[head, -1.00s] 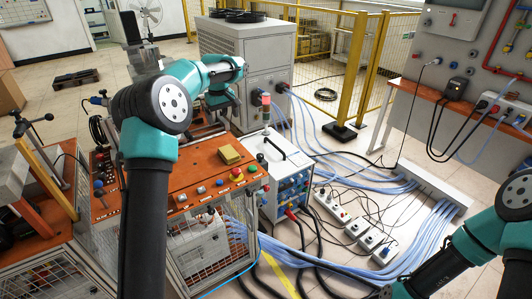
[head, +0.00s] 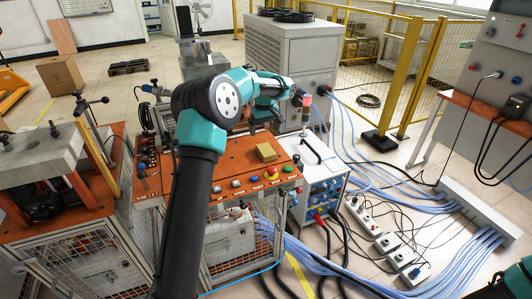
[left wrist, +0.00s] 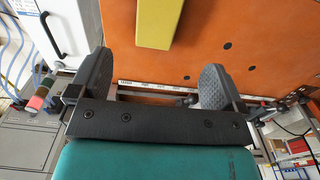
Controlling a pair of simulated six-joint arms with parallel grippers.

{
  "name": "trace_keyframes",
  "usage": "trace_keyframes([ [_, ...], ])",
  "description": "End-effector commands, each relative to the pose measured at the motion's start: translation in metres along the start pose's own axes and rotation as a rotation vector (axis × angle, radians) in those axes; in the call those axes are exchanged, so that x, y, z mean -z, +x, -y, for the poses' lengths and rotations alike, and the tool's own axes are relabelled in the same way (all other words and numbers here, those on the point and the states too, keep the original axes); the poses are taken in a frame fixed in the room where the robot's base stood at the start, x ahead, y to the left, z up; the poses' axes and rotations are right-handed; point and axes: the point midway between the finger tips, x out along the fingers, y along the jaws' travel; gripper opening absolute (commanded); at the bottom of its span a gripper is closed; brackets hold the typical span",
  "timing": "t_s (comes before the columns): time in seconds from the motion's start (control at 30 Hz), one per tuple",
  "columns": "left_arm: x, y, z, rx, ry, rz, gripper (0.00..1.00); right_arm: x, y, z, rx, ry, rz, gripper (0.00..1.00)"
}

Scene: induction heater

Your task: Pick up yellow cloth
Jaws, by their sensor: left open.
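The yellow cloth (head: 266,152) is a small folded block lying on the orange panel top (head: 225,170), near its right side. In the left wrist view the cloth (left wrist: 158,22) shows at the top edge, partly cut off. My left gripper (head: 264,122) is just beyond the cloth and above the panel in the head view. My right gripper is not in view; only a piece of the right arm shows at the lower right.
Buttons and a red emergency knob (head: 270,171) line the panel's front edge. A signal tower (head: 306,108) and a white-blue box with a black handle (head: 318,190) stand right of the panel. A grey cabinet (head: 292,58) stands behind. Cables and power strips cover the floor at right.

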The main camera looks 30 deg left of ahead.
Motion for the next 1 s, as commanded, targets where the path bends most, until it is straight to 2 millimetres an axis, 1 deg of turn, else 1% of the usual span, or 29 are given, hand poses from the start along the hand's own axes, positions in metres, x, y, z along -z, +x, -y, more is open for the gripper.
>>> trace_keyframes([
  [0.03, 0.000, 0.010, 0.001, 0.002, 0.000, 0.002, 0.96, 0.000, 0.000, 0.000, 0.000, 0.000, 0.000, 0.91],
  [0.13, 0.000, 0.027, 0.001, 0.002, -0.001, 0.003, 0.96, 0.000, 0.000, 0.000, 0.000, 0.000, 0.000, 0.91],
  [0.2, 0.000, 0.037, 0.000, 0.002, -0.001, 0.003, 0.96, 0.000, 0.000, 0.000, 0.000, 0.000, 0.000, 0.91],
  [0.3, 0.000, 0.046, 0.000, 0.000, -0.001, 0.001, 0.96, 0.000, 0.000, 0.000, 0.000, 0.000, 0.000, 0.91],
  [0.4, 0.000, 0.049, 0.000, -0.001, -0.001, 0.001, 0.96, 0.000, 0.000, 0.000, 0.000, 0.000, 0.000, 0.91],
  [0.67, 0.000, 0.050, 0.000, -0.001, -0.001, 0.000, 0.96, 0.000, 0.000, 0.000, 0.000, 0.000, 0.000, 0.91],
  [0.77, -0.001, 0.053, -0.001, 0.000, -0.001, 0.001, 0.96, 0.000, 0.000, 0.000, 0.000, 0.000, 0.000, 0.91],
  [0.87, -0.002, 0.063, -0.002, 0.002, 0.000, 0.003, 0.96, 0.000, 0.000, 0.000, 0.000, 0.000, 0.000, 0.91],
  [1.0, -0.005, 0.082, -0.004, 0.002, 0.001, 0.002, 0.96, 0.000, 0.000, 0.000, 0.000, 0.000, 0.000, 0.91],
])
